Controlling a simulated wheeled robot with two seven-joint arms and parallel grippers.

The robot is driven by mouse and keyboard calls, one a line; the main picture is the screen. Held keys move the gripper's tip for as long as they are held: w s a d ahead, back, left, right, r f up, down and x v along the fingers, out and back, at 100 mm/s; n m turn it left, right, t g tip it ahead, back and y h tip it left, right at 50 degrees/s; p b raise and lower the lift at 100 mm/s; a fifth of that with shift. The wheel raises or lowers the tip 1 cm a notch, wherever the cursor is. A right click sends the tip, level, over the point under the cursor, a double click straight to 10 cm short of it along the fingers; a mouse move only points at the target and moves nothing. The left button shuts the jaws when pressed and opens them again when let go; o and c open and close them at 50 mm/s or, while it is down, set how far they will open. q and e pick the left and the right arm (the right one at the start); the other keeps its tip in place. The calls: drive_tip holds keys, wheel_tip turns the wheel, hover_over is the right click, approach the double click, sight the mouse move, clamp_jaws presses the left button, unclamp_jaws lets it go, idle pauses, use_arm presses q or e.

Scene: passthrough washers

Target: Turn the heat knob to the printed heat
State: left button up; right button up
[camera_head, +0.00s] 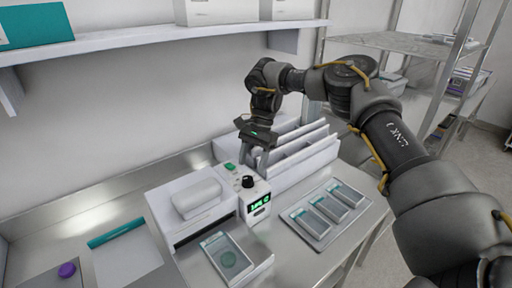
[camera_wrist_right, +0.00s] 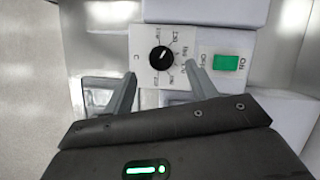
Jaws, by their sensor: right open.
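The heat knob (camera_wrist_right: 161,58) is black and round with a pale pointer line, on a white panel with printed numbers around it and a C to its left. The small print is hard to read, so I cannot tell the exact setting. In the head view the knob (camera_head: 247,182) sits on top of the white control box, above a green-lit display (camera_head: 260,204) whose characters are unclear. My right gripper (camera_wrist_right: 161,68) is open, its two fingers spread on either side of the knob with gaps between. It also shows in the head view (camera_head: 246,158), above the knob. My left gripper is not visible.
A green ON/OFF switch (camera_wrist_right: 226,63) is beside the knob. The white machine (camera_head: 190,190) adjoins the control box. White upright racks (camera_head: 300,150) stand behind. A tray with several packs (camera_head: 325,212) lies right, a pouch (camera_head: 228,258) in front. A shelf (camera_head: 150,38) hangs above.

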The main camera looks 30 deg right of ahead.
drive_tip(key=shift+p+v, duration=0.4)
drive_tip(key=shift+v, duration=2.55)
drive_tip(key=shift+r, duration=0.1)
